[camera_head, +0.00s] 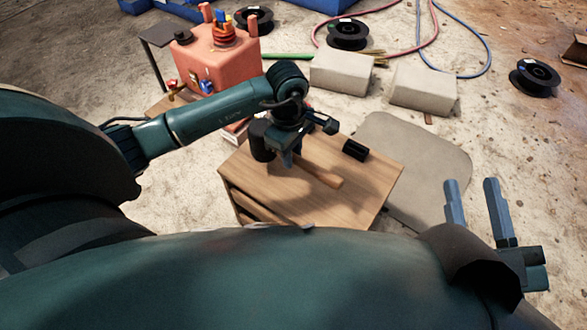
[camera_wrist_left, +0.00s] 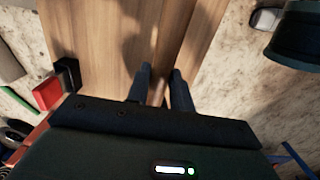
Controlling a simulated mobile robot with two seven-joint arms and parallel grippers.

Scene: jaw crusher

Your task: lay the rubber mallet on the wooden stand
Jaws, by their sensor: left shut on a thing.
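The wooden stand (camera_head: 375,185) is a low table with a light wood top; the top also fills much of the left wrist view (camera_wrist_left: 85,30). My left gripper (camera_head: 292,160) is above it, shut on the handle of the rubber mallet (camera_head: 325,174). The mallet's dark cylindrical head (camera_head: 262,141) shows left of the gripper. In the left wrist view the fingers (camera_wrist_left: 161,78) close around the handle (camera_wrist_left: 205,35), and the mallet's head is hidden. The handle runs low over the top; I cannot tell whether it touches. My right gripper (camera_head: 471,183) is open and empty, right of the stand.
A small black object (camera_head: 355,150) lies near the stand's back right edge. Pale blocks (camera_head: 424,88) stand on the ground behind. A salmon-coloured box (camera_head: 216,55) with items on it is at back left. A grey mat (camera_head: 430,165) lies right of the stand. The stand's front top is clear.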

